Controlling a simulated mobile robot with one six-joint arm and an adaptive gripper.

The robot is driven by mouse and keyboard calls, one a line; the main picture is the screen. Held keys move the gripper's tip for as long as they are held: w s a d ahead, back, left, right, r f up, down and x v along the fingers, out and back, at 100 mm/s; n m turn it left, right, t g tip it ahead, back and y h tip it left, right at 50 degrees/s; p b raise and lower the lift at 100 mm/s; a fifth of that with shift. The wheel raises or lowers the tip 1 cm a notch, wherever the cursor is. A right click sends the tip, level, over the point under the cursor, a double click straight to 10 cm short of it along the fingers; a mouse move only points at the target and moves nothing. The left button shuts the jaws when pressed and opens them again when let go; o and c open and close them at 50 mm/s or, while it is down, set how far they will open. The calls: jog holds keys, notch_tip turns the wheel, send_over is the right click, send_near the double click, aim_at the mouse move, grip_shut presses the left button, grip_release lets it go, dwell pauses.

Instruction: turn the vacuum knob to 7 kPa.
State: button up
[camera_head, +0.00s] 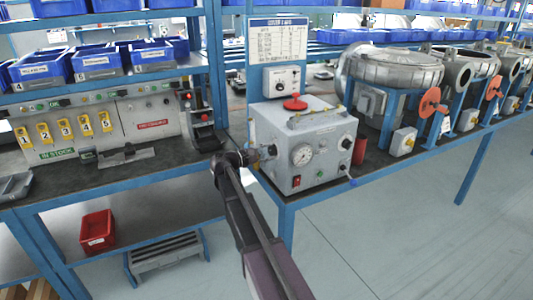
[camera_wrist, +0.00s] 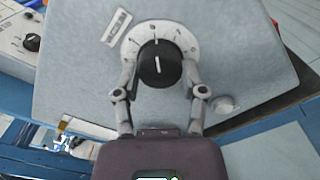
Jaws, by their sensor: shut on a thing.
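The vacuum knob (camera_wrist: 160,68) is black with a white pointer line, on a white dial plate (camera_wrist: 186,40) on the grey box face in the wrist view. The pointer line stands nearly upright in the picture, towards the top of the dial. The dial's figures are too small to read. My gripper (camera_wrist: 160,62) has one finger on each side of the knob and is shut on it. In the head view my gripper (camera_head: 266,152) is at the left face of the grey box (camera_head: 325,165), and the knob is hidden there.
The box front carries a round gauge (camera_head: 302,155) and a blue-tipped lever (camera_head: 350,181). A red knob (camera_head: 295,103) sits on top. A blue shelf post (camera_head: 217,70) and a bench with numbered yellow tags (camera_head: 65,128) are at left. Blowers (camera_head: 395,68) stand at right.

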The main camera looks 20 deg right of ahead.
jog(key=m, duration=0.6)
jog(key=shift+d+r, duration=0.1)
jog(key=shift+d, duration=0.05)
jog(key=shift+m, duration=0.3)
dwell(0.4)
jog(key=o, duration=1.2)
jog(key=shift+s+a, duration=0.2)
jog(key=shift+a, duration=5.85)
jog(key=shift+c, duration=0.2)
